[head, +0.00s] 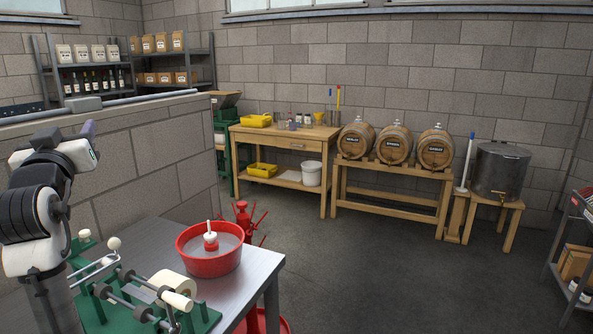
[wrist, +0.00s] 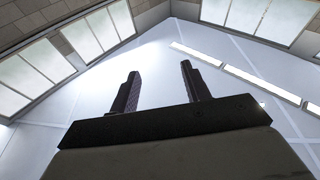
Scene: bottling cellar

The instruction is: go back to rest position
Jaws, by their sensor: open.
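My gripper (wrist: 159,80) shows in the wrist view with its two dark fingers apart and nothing between them. It points up toward the white ceiling and the high windows. In the head view my arm is folded at the left edge, beside the metal table (head: 262,268). The gripper's fingers cannot be made out in the head view.
On the metal table stand a red basin (head: 212,268) with a red-and-white float in it and a green labelling device (head: 200,318) with a roll. A block wall (head: 140,160) rises behind my arm. The floor (head: 370,270) to the right is clear. Barrels (head: 394,143) stand at the back.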

